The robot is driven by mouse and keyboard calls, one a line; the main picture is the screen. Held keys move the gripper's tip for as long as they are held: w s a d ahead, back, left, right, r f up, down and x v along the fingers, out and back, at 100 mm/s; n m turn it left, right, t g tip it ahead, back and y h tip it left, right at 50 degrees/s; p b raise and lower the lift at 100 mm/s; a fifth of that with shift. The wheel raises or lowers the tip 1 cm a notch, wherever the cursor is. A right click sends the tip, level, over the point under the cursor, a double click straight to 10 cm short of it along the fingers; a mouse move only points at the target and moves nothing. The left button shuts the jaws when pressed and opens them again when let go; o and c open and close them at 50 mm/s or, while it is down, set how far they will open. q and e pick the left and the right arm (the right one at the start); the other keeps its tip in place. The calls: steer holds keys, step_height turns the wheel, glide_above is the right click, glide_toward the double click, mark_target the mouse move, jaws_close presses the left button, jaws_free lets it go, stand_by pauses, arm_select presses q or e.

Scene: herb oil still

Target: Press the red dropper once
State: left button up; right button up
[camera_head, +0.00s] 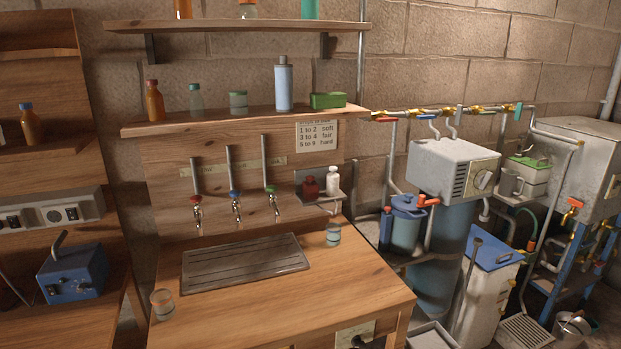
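A small dark red bottle (311,186), which looks like the red dropper, stands upright on a little metal wall shelf (322,201) at the right end of the wooden back panel. A white bottle (333,180) stands close to its right. The red bottle's top is too small to make out in detail. Neither of my grippers is in view.
Three taps with red (195,199), blue (234,194) and green (271,188) collars hang above a dark slatted drain tray (246,263). Glasses stand on the wooden counter (345,283) at right (333,236) and front left (162,304). A bottle shelf (245,117) overhangs. The counter's right front is clear.

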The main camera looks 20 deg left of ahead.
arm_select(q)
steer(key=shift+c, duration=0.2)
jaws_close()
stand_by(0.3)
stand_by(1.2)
